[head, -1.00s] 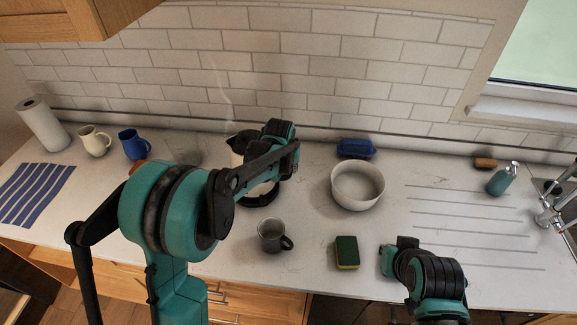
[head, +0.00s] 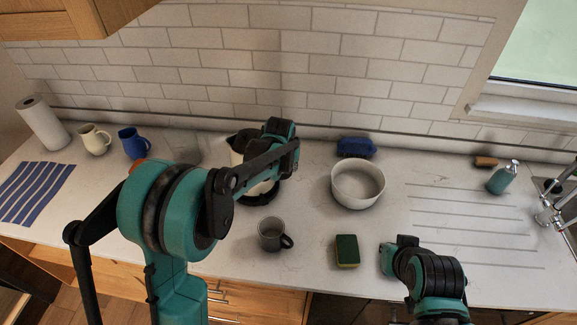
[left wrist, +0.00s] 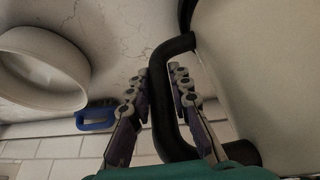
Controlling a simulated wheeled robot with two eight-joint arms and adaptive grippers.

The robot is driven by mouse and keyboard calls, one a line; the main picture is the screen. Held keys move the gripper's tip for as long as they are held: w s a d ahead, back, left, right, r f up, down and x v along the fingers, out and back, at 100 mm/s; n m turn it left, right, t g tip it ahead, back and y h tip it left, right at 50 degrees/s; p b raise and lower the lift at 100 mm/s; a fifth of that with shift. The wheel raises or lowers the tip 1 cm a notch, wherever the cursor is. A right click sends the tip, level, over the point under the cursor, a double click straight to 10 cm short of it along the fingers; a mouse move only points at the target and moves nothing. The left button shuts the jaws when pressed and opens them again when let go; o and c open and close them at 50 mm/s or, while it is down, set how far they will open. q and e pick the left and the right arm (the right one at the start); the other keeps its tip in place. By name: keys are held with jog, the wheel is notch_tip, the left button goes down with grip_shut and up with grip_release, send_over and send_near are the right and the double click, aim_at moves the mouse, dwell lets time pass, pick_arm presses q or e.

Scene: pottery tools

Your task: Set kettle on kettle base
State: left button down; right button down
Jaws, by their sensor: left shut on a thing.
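The cream kettle (head: 238,158) with a dark top stands upright at the back middle of the counter, partly hidden behind my left arm. Its pale body (left wrist: 255,70) fills the right side of the left wrist view. My left gripper (left wrist: 160,80) has its fingers on both sides of the black kettle handle (left wrist: 163,118) and is shut on it. A dark round edge, apparently the kettle base (head: 262,199), shows below the kettle. My arm hides whether the kettle touches it. My right gripper (head: 392,256) is low over the counter right of the sponge; its fingers are not clear.
A grey mug (head: 270,234) stands in front of the kettle. A white bowl (head: 357,203), a blue brush (head: 355,147) and a sponge (head: 347,252) are to the right. Blue (head: 133,144) and cream (head: 94,139) jugs stand left. Free counter lies between mug and bowl.

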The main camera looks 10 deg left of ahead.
pick_arm(q)
jog(key=shift+f+b, duration=0.5)
dwell(0.8)
jog(key=c, duration=1.7)
grip_release()
jog(key=p+v, duration=0.7)
jog(key=v, duration=0.4)
jog(key=shift+s, duration=0.15)
jog(key=s+a+f+t+b, duration=0.1)
jog(key=s+a+f+b, duration=0.1)
jog(key=s, duration=0.6)
jog(key=s+a+f+b, duration=0.3)
jog(key=s+f+b, duration=0.1)
jog(key=s+b, duration=0.3)
jog(key=s+a+f+t+b, duration=0.1)
jog(key=s+b, duration=0.4)
jog(key=s, duration=0.5)
jog(key=shift+s+a+f+t, duration=0.15)
jog(key=shift+a+f, duration=0.3)
jog(key=shift+a, duration=0.05)
jog(key=shift+s+a+f+t, duration=0.15)
jog(key=shift+a+f, duration=0.3)
jog(key=shift+a, duration=0.05)
